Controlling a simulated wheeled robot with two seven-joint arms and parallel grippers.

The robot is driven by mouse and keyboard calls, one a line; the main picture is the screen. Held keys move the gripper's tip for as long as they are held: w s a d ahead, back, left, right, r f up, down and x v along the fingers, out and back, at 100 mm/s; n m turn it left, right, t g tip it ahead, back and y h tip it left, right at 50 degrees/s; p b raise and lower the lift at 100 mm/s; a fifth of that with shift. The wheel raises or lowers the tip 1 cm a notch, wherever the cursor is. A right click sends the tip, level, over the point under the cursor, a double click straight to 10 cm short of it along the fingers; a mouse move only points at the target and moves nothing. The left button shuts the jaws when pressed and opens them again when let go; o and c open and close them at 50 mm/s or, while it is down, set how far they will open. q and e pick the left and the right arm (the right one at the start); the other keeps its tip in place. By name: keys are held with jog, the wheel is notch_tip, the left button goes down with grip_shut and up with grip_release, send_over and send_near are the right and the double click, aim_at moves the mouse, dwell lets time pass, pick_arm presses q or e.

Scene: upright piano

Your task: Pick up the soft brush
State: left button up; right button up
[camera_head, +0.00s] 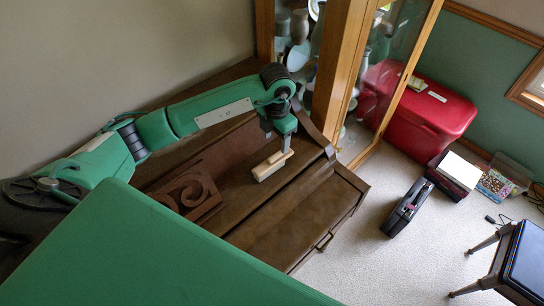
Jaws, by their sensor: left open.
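The soft brush appears to be the small pale, cream-coloured block (271,167) on the dark brown upright piano (303,201), near its right end. My left arm reaches in from the left, and my left gripper (286,146) points down at the far right end of the pale block. The jaws are open. The fingertips are small and close to the block, and I cannot tell whether they touch it or straddle it. My right gripper is not in view.
A carved scroll music stand (190,192) rises on the piano left of the brush. A wood-framed glass cabinet (341,65) stands close behind the piano's right end. A red chest (418,105), black case (408,207) and dark stool (525,262) stand on the carpet, which has clear patches.

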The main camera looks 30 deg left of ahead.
aim_at(275, 156)
pick_arm(q)
notch_tip(275, 156, down, 5)
jog(key=shift+f+p, duration=0.15)
jog(key=shift+p, duration=0.45)
jog(key=shift+f, duration=0.25)
jog(key=shift+f+p, duration=0.3)
jog(key=shift+p, duration=0.05)
jog(key=f+p, duration=0.1)
jog(key=f, duration=0.1)
jog(key=f+p, duration=0.1)
jog(key=f, duration=0.1)
jog(key=shift+s+a, duration=0.1)
jog(key=shift+a, duration=0.1)
jog(key=shift+f, duration=0.25)
jog(key=shift+c, duration=0.9)
jog(key=c, duration=0.9)
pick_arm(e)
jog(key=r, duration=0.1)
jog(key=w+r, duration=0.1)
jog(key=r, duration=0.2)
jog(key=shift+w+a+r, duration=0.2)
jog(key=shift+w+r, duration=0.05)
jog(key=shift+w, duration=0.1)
